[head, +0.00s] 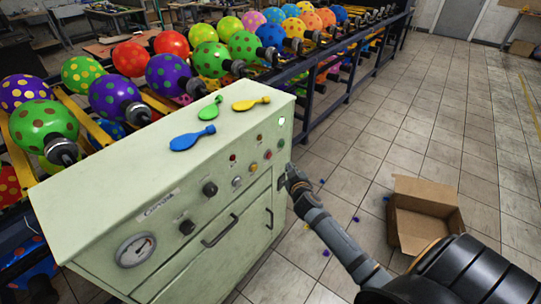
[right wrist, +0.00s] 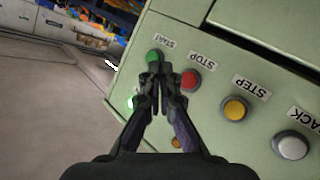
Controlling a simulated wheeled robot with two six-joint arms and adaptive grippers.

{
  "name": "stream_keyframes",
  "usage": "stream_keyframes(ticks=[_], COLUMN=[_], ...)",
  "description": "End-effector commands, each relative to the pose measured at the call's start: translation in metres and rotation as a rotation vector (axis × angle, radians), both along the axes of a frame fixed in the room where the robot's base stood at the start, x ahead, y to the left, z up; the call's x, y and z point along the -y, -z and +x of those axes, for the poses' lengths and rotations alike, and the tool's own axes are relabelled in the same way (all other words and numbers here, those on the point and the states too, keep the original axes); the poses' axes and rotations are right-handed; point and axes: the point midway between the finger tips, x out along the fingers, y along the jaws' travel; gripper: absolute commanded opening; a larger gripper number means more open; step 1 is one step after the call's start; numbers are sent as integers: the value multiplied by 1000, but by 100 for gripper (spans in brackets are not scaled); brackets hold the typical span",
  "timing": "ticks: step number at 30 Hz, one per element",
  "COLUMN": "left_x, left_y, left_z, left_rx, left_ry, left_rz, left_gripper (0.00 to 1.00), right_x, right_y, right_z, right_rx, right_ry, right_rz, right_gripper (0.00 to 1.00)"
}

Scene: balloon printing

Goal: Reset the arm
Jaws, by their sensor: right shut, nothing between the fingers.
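My right gripper (head: 289,172) is at the right end of the pale green control cabinet (head: 85,200), close to its front panel. In the right wrist view, the right gripper (right wrist: 155,68) is shut and empty. Its fingertips overlap the lower part of the green START button (right wrist: 153,56); I cannot tell whether they touch it. The red STOP button (right wrist: 191,80), yellow STEP button (right wrist: 235,108) and white BACK button (right wrist: 292,145) run along the panel beside it. My left gripper is not in view.
Blue (head: 193,138), green (head: 211,108) and yellow (head: 251,103) flat balloons lie on the cabinet top. A rack of inflated dotted balloons (head: 168,75) stands behind. An open cardboard box (head: 423,222) is on the tiled floor at right. Floor beyond the box is clear.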

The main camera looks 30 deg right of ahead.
Motion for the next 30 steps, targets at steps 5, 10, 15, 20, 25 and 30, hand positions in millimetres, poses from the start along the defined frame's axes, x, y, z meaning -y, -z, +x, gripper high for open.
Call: stream_keyframes(ticks=[5,10,15,20,25,30], left_x=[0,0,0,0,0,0], left_y=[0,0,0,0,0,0], left_z=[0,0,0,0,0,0], left_rx=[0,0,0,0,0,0], left_ry=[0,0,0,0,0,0], left_rz=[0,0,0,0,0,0], left_gripper=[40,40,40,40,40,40], right_x=[1,1,1,1,4,2], right_y=[0,0,0,1,55,187], right_z=[-3,-3,-3,-3,-17,-76], right_rx=[0,0,0,-1,-97,-340], right_ry=[0,0,0,0,3,11], right_rz=[0,0,0,1,29,112], right_gripper=[0,0,0,0,0,0])
